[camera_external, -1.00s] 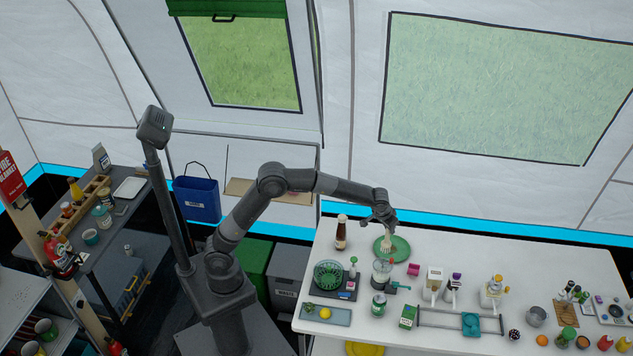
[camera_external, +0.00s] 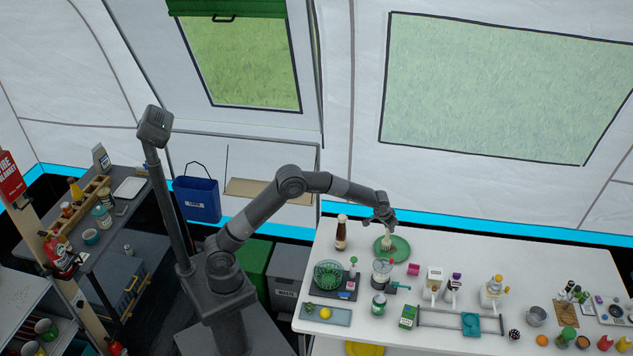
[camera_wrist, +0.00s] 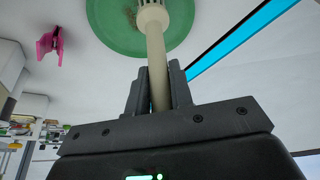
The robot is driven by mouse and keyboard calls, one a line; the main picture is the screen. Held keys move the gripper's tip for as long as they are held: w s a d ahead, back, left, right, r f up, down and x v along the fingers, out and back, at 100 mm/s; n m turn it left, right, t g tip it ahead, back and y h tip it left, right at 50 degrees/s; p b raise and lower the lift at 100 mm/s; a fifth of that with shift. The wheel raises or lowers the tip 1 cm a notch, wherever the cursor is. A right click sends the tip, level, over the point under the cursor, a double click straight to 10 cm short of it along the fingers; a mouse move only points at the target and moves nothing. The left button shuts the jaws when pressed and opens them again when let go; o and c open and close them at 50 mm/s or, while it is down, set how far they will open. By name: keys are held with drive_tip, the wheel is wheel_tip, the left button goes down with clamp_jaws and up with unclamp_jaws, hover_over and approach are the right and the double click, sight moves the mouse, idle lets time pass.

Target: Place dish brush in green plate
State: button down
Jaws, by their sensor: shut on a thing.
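The green plate (camera_external: 401,249) lies on the white table near its back left edge. My gripper (camera_external: 387,224) is above the plate. In the wrist view my gripper (camera_wrist: 160,88) is shut on the handle of the dish brush (camera_wrist: 153,45), a pale beige brush. The brush also shows in the external view (camera_external: 387,240), hanging roughly upright with its head down over the plate. The green plate (camera_wrist: 105,25) fills the top of the wrist view, with a brownish patch on it. I cannot tell whether the brush head touches the plate.
A dark brown bottle (camera_external: 341,233) stands left of the plate. A blender-like jar (camera_external: 381,272) stands in front of it, and a pink item (camera_external: 414,269) lies to the front right. The table right of the plate (camera_external: 470,252) is clear.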

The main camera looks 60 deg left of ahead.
drive_tip(key=shift+f, duration=0.25)
drive_tip(key=c, duration=1.3)
unclamp_jaws()
drive_tip(key=v, duration=1.2)
drive_tip(key=s+a+r, duration=0.7)
drive_tip(key=s+r, duration=0.1)
drive_tip(key=s+a+r, duration=0.4)
drive_tip(key=s+a, duration=0.3)
drive_tip(key=s, duration=0.4)
drive_tip(key=shift+t, duration=0.6)
drive_tip(key=s+a+f, duration=0.1)
drive_tip(key=s+a, duration=0.1)
drive_tip(key=s, duration=0.5)
drive_tip(key=s+a+f, duration=0.1)
drive_tip(key=s+a, duration=0.2)
drive_tip(key=s, duration=0.5)
drive_tip(key=s+a+f, duration=0.1)
drive_tip(key=s+a, duration=0.2)
drive_tip(key=s, duration=0.5)
drive_tip(key=shift+s+f, duration=0.15)
drive_tip(key=shift+f, duration=0.15)
